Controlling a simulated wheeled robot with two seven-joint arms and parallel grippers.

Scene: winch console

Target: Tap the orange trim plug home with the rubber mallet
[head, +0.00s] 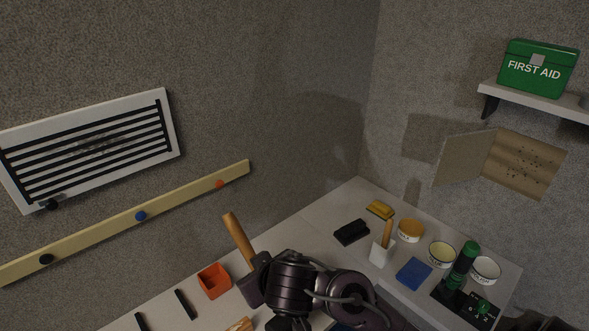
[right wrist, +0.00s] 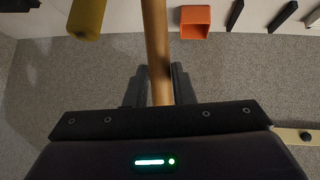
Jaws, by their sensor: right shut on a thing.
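The orange trim plug (head: 220,184) sits on the pale yellow strip (head: 185,196) on the left wall, near the strip's upper right end. I cannot tell how far it stands out. My right gripper (head: 258,266) is below and right of the plug, shut on the mallet's wooden handle (head: 238,238), which tilts up to the left. In the right wrist view, the handle (right wrist: 157,45) runs between the fingers (right wrist: 158,88) and out of the top edge. I cannot clearly make out the mallet's head. My left gripper is not in view.
A blue plug (head: 140,216) and a black plug (head: 46,259) sit on the same strip. An orange box (head: 214,281) stands on the bench left of my gripper. A white vent (head: 90,150) is above the strip. Bowls and a blue block (head: 413,273) crowd the right.

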